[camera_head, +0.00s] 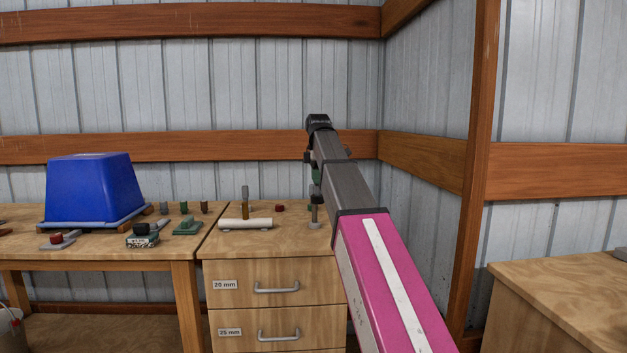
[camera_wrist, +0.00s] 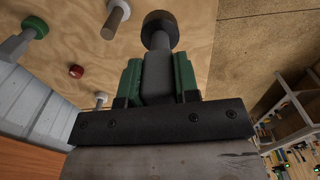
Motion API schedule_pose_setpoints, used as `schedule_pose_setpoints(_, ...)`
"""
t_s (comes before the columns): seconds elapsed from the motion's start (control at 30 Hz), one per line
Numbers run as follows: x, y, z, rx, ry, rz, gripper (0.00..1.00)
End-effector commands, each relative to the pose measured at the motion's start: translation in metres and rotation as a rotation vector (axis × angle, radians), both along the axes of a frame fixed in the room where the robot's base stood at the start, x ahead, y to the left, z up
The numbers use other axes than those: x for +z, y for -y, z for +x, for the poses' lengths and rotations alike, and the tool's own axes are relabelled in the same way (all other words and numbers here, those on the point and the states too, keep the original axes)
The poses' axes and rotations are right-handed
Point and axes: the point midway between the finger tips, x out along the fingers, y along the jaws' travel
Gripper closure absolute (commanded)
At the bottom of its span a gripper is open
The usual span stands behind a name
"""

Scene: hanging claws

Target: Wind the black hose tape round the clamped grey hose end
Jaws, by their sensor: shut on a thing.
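My gripper shows in the wrist view (camera_wrist: 158,78), its green fingers shut on a grey block. A short grey stem runs from the block to a dark round end (camera_wrist: 160,28); I take this held piece to be the black hose tape, but cannot be sure. In the head view my gripper (camera_head: 316,176) points down over the cabinet top, mostly hidden by my arm. A grey-topped post with a brown lower part (camera_head: 245,198) stands on the cabinet; I cannot tell whether it is the clamped grey hose end. No wound tape can be made out.
A white cylinder (camera_head: 245,224) lies on the wooden cabinet (camera_head: 216,243). A small red piece (camera_head: 280,208) sits behind it. The left table holds a blue bin (camera_head: 93,190), a black piece on a labelled box (camera_head: 142,241) and several small fittings. Metal walls stand behind.

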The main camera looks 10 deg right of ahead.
Motion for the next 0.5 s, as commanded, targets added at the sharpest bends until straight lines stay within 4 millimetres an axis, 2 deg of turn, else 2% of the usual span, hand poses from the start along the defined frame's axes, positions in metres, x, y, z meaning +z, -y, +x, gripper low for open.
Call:
schedule_pose_setpoints(0.27,-0.002,0.0,0.0,0.0,0.0,0.0,1.0)
schedule_pose_setpoints(0.5,-0.015,0.0,-0.001,0.0,-0.002,0.0,1.0)
